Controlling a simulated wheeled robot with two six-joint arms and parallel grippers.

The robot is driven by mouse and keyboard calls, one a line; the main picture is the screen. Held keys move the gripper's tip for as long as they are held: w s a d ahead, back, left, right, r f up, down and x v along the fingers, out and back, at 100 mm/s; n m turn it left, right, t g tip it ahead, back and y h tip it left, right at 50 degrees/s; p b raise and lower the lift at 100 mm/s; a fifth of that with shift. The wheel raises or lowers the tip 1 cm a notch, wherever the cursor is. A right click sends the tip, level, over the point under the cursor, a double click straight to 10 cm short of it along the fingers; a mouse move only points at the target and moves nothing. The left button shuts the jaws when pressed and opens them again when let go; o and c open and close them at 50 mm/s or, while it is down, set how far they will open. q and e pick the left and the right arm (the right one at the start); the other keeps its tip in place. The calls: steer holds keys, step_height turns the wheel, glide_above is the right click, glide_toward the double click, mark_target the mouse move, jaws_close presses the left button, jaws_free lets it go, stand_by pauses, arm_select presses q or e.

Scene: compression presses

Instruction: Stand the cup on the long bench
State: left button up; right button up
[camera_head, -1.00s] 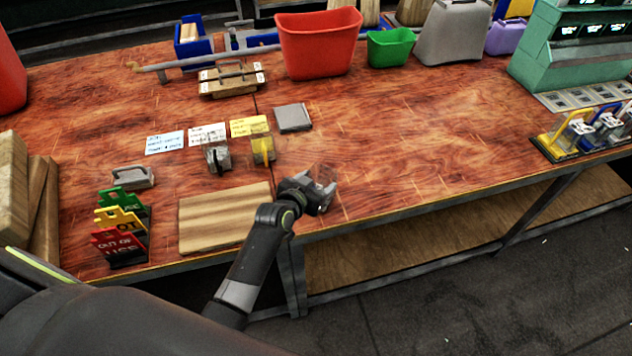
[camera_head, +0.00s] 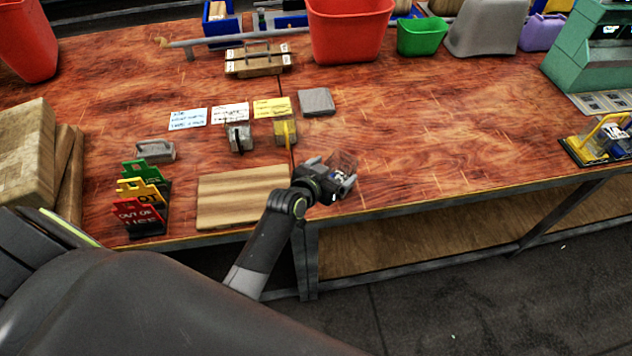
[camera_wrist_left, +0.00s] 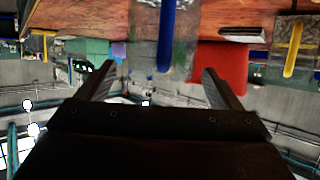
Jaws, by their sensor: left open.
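A clear see-through cup with a blue handle (camera_head: 343,160) is at the front of the long bench (camera_head: 440,130), just right of the seam between its boards. My left gripper (camera_head: 345,182) is open at the near side of the cup, low over the bench's front edge. In the left wrist view, which is upside down, the cup's blue handle (camera_wrist_left: 166,38) lies between the two spread fingers (camera_wrist_left: 158,75), at about the middle. I cannot tell whether a finger touches it. The cup looks upright; its base is hard to make out. My right gripper is not in view.
A yellow-handled piece (camera_head: 285,132) and a grey one (camera_head: 238,140) stand left of the cup, near cards and a wooden board (camera_head: 240,196). A red bin (camera_head: 350,28) and a green bin (camera_head: 422,36) stand behind.

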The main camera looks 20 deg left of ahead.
arm_select(q)
steer(key=b+v, duration=0.1)
steer(key=v, duration=0.9)
stand_by(0.3)
steer(key=s+a+f+n+g+y, duration=0.1)
steer(key=s+a+g+y, duration=0.15)
steer(key=s, duration=0.55)
steer(key=s+a+f+n+g+y, duration=0.1)
steer(key=s+a+g, duration=0.3)
steer(key=s, duration=0.5)
steer(key=s+a+f+n+g+y, duration=0.1)
steer(key=s+a+g, duration=0.25)
steer(key=s, duration=0.45)
step_height(320, 180, down, 27)
steer(key=a+b, duration=0.2)
steer(key=s+d+f+g, duration=0.2)
steer(key=s+f, duration=1.2)
steer(key=f, duration=0.2)
steer(key=shift+s+f+h+b, duration=0.3)
steer(key=shift+s+h+b, duration=0.05)
steer(key=shift+h, duration=0.1)
